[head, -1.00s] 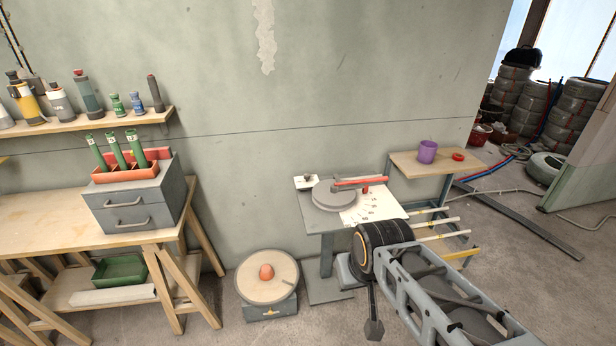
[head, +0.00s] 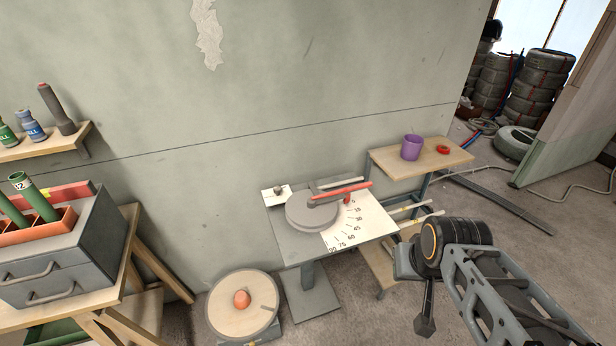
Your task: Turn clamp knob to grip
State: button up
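A grey bending table (head: 285,240) stands against the wall. It carries a round grey disc (head: 311,212) with a red-handled lever (head: 342,189) across it, and a white angle chart (head: 362,228). A small dark knob (head: 278,190) sits on a white plate at the table's back left corner. A small red knob-like part (head: 347,199) shows under the lever. I cannot tell for sure which one is the clamp knob. My gripper (head: 425,326) hangs low at the right, in front of the table and apart from it. Its fingers are too dark and small to read.
A wooden side table (head: 440,158) at the right holds a purple cup (head: 411,147) and a red ring (head: 443,149). A round wooden-topped reel stand (head: 228,309) sits on the floor. A grey drawer box (head: 65,262) stands on the left workbench. Pale rods jut out beside the bending table.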

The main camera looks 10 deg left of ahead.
aim_at(277, 190)
jog(key=i, duration=0.8)
jog(key=u, duration=0.8)
jog(key=i, duration=0.5)
jog(key=u, duration=0.4)
